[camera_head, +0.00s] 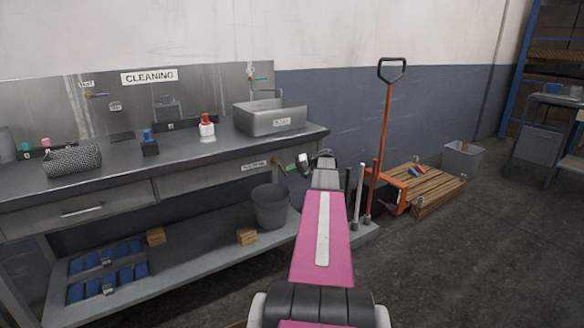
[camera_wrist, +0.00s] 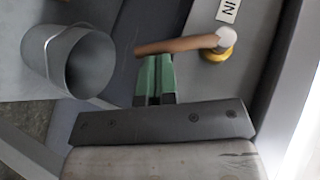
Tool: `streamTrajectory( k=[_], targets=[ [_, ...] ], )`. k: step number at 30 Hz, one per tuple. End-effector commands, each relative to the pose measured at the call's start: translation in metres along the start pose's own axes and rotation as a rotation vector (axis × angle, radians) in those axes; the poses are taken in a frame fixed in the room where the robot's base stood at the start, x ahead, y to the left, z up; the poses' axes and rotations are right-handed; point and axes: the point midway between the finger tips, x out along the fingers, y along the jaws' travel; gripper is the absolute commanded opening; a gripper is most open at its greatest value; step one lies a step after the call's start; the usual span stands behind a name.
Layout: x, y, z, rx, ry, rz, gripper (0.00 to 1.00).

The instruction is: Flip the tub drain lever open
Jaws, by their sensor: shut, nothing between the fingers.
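The drain lever (camera_wrist: 180,45) is a brown-orange bar in the wrist view. It runs left from a white and yellow pivot (camera_wrist: 219,46) on the grey bench front, beside a partly cut-off label. My gripper (camera_wrist: 154,60) has green fingers, shut together and empty. Their tips are at the lever's free end; I cannot tell whether they touch it. In the head view my gripper (camera_head: 302,163) is at the bench's right front, by the drawer label.
A grey bucket (camera_head: 271,207) stands on the lower shelf (camera_head: 190,262), and also shows close by in the wrist view (camera_wrist: 82,62). Upright bars (camera_head: 358,195), an orange pallet jack (camera_head: 386,190) and a wooden pallet (camera_head: 430,187) stand to the right. Open floor lies at front right.

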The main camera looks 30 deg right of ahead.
Motion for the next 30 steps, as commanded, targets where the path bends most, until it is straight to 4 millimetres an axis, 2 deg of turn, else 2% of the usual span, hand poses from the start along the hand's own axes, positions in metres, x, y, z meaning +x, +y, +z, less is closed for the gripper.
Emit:
streamTrajectory(
  k=[8,18,30],
  targets=[
    [0.014,0.007,0.009,0.139,0.0,-0.197,0.0],
    [0.025,0.008,0.018,0.133,-0.001,-0.189,0.0],
    [0.029,0.008,0.02,0.132,-0.001,-0.187,0.0]
  ],
)
